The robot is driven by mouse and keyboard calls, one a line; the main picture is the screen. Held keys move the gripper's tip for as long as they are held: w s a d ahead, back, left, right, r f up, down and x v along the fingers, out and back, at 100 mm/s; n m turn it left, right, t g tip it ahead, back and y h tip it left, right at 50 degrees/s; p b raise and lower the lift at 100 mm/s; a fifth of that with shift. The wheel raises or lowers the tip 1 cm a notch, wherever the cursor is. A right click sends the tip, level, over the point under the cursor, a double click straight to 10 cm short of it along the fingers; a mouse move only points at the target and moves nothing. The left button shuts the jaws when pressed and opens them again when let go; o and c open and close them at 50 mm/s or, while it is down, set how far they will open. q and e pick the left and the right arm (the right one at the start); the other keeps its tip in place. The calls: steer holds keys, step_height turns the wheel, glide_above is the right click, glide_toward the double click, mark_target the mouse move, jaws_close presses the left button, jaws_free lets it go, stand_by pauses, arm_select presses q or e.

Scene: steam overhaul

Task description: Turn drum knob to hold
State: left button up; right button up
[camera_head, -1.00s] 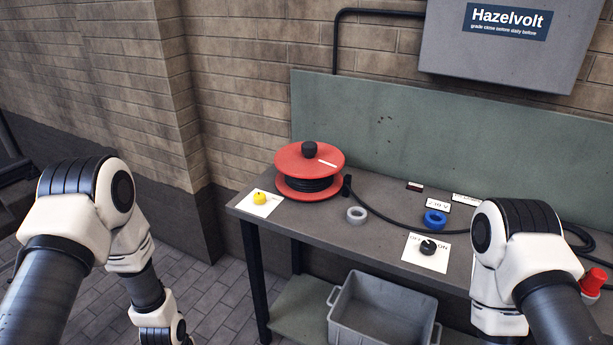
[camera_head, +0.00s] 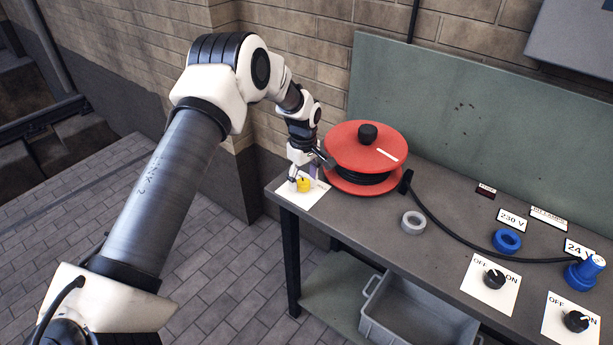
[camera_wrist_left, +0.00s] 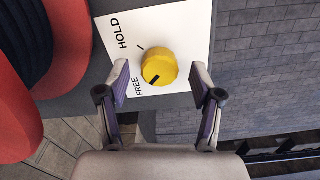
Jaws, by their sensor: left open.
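The yellow drum knob (camera_head: 304,185) sits on a white plate (camera_head: 312,198) at the bench's left front corner. In the left wrist view the plate (camera_wrist_left: 190,30) reads HOLD and FREE, and the black mark on the knob (camera_wrist_left: 160,66) lies on the FREE side. My left gripper (camera_wrist_left: 160,82) is open, with one finger on each side of the knob's near part and gaps showing. In the head view my left gripper (camera_head: 303,178) is over the plate, partly covering it. My right gripper is out of view.
The red cable drum (camera_head: 366,158) stands right beside the plate, close to my left wrist. A grey tape ring (camera_head: 413,222), a blue ring (camera_head: 507,241) and two black OFF/ON knobs (camera_head: 494,279) are farther right. A grey crate (camera_head: 415,318) sits below the bench.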

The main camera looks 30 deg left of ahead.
arm_select(q)
steer(key=shift+w+a+f, duration=0.1)
steer(key=shift+w+f, duration=0.15)
steer(key=shift+f, duration=0.4)
steer(key=shift+s+r, duration=0.2)
steer(key=shift+s, duration=0.05)
steer(key=shift+c, duration=0.6)
steer(key=c, duration=1)
steer(key=shift+s, duration=0.1)
steer(key=m, duration=0.4)
steer(key=shift+f, duration=0.1)
steer(key=m+b, duration=0.1)
steer(key=m, duration=0.4)
steer(key=shift+s, duration=0.1)
steer(key=m, duration=0.4)
steer(key=shift+f, duration=0.1)
steer(key=shift+m+b, duration=0.55)
steer(key=shift+m, duration=1.85)
